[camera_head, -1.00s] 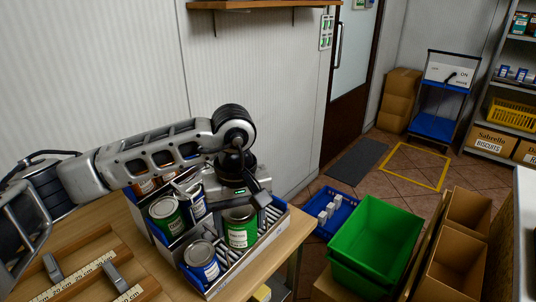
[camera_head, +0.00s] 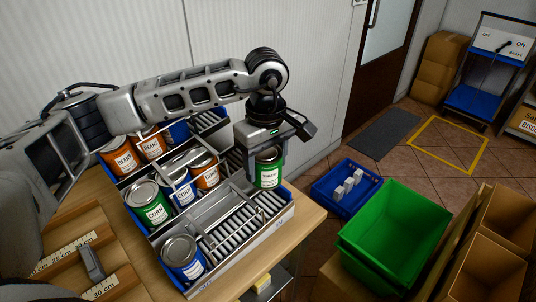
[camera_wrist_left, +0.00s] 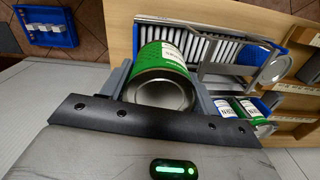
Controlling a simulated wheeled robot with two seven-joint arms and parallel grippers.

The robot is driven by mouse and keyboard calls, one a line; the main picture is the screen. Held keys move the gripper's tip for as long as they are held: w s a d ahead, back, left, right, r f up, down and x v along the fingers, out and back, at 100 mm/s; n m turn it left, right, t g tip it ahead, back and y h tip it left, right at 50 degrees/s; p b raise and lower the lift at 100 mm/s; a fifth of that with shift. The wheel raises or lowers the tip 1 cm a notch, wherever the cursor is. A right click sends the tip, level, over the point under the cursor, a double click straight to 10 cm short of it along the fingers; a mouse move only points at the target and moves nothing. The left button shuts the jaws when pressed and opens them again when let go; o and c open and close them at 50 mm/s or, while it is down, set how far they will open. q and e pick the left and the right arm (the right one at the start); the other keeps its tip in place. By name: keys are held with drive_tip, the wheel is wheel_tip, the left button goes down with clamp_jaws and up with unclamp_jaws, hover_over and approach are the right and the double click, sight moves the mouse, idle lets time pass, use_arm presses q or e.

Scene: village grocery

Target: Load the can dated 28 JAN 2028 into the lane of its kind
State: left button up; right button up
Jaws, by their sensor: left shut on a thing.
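My left gripper (camera_head: 268,152) is shut on a green-labelled can (camera_head: 268,171), held upright at the rack's far right end. The same can (camera_wrist_left: 160,62) fills the jaws in the left wrist view. Its date is not readable, and I cannot tell its exact height above the rollers. The roller rack (camera_head: 247,262) has several lanes. One green can (camera_head: 150,203) stands in a left lane beside a blue-and-white can (camera_head: 179,184). Orange bean cans (camera_head: 122,155) stand farther back. A blue can (camera_head: 183,257) stands at the near end of the front lane. My right gripper is not in view.
A wooden board (camera_head: 111,289) with length marks lies left of the rack. Right of the table (camera_head: 309,222) are a blue crate (camera_head: 327,191) with small white boxes, a green bin (camera_head: 398,225) and open cardboard boxes (camera_head: 481,258).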

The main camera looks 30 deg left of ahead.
use_arm(q)
wheel_tip(320, 180, down, 6)
drive_tip(key=b, duration=0.3)
drive_tip(key=shift+f, duration=0.1)
drive_tip(key=shift+f+b, duration=0.35)
drive_tip(key=shift+f, duration=0.2)
drive_tip(key=shift+s+f, duration=0.1)
drive_tip(key=shift+f, duration=0.2)
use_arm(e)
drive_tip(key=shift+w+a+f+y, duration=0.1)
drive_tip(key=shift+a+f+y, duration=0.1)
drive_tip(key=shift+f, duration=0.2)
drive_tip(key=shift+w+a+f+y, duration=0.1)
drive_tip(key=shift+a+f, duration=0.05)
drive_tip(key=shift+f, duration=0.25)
